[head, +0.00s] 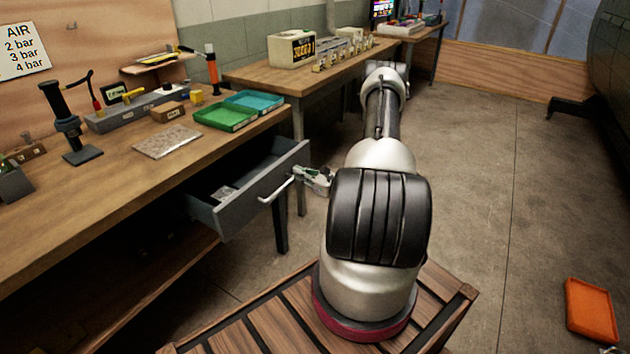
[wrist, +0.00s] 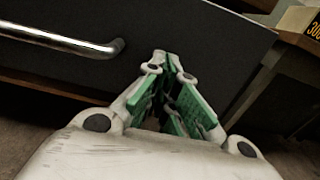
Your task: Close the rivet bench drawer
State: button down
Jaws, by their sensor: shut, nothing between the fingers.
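The grey rivet bench drawer (head: 250,192) stands pulled out from under the near wooden bench in the head view. Its dark front (wrist: 200,40) fills much of the wrist view. The silver bar handle (head: 276,190) is on that front; in the wrist view the handle (wrist: 60,40) is at the left. My gripper (head: 302,178) is shut and empty, close to the drawer front and to the right of the handle. In the wrist view my gripper's fingertips (wrist: 166,62) point at the drawer front; I cannot tell whether they touch it.
The near bench (head: 130,190) carries a green tray (head: 225,117), a teal tray (head: 253,101) and several tools. A second bench (head: 300,78) stands behind. An orange tray (head: 591,311) lies on the floor at right. The floor (head: 480,170) right of my arm is open.

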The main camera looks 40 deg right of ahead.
aim_at(259, 165)
jog(key=x, duration=1.9)
jog(key=shift+w+f, duration=0.1)
jog(key=shift+f, duration=0.05)
jog(key=shift+w+a, duration=0.1)
jog(key=shift+w, duration=0.15)
